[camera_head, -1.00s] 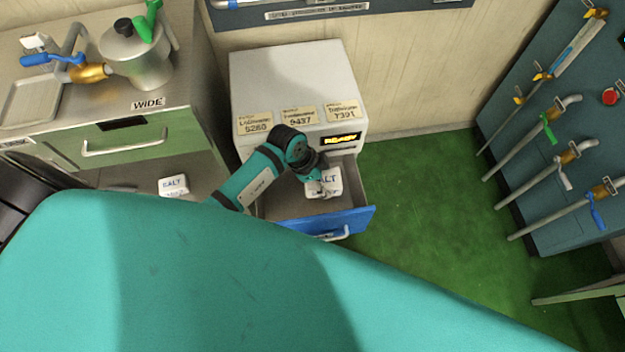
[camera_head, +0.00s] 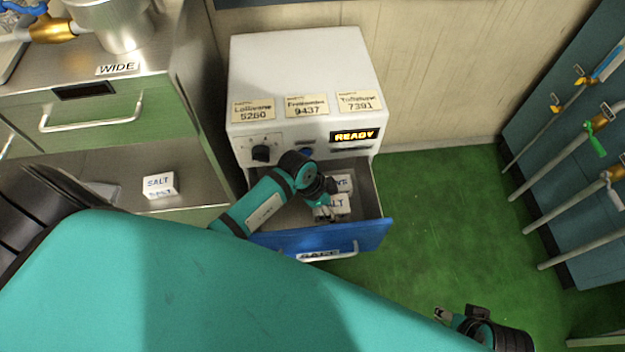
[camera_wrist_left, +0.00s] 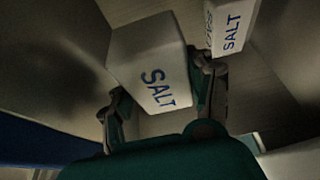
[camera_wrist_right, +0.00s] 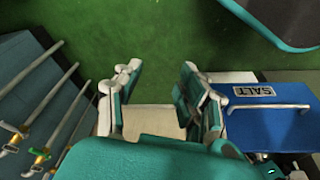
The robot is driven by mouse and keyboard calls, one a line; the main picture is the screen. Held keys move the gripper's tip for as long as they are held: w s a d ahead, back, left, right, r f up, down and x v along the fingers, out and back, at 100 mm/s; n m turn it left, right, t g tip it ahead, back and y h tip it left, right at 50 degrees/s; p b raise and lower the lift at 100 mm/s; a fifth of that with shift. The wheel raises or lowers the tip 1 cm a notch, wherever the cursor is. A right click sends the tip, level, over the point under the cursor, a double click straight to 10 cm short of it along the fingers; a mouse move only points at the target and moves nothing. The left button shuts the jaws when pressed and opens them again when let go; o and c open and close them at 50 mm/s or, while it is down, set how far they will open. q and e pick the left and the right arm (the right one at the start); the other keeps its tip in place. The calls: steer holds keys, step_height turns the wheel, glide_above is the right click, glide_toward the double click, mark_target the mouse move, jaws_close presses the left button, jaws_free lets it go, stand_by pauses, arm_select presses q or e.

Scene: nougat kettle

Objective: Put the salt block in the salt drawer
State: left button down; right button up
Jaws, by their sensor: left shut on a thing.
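The salt drawer (camera_head: 378,234) with its blue front is pulled open below the white machine. My left gripper (camera_head: 326,208) reaches into it and is shut on a white salt block (camera_head: 338,205). In the left wrist view, this block (camera_wrist_left: 152,65) sits between the fingers, tilted; I cannot tell if it touches the drawer floor. A second salt block (camera_head: 343,183) is in the drawer behind it, and also shows in the left wrist view (camera_wrist_left: 236,25). My right gripper (camera_wrist_right: 160,85) is open and empty, low over the floor, outside the drawer.
Another salt block (camera_head: 160,186) lies on the metal shelf at left, under the WIDE drawer (camera_head: 85,110). The white machine (camera_head: 300,65) shows READY. A blue-grey rack (camera_head: 590,190) with rods stands at right. Green floor (camera_head: 440,220) is free between.

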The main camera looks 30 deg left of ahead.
arm_select(q)
step_height(320, 180, down, 3)
steer(key=shift+b, duration=0.6)
step_height(320, 180, down, 3)
steer(key=shift+r+b, duration=0.15)
steer(key=shift+b, duration=0.45)
steer(key=shift+f, duration=0.6)
steer(key=shift+f+b, duration=0.55)
step_height(320, 180, down, 2)
steer(key=shift+b, duration=0.45)
arm_select(e)
steer(key=w+a+r+t+y, duration=0.1)
steer(key=w+r+t, duration=0.3)
steer(key=w, duration=0.1)
steer(key=shift+w+a+r, duration=0.15)
steer(key=shift+w+a, duration=0.05)
steer(key=shift+a, duration=0.15)
arm_select(q)
steer(key=shift+f, duration=0.1)
steer(key=shift+c, duration=2.3)
jaws_free()
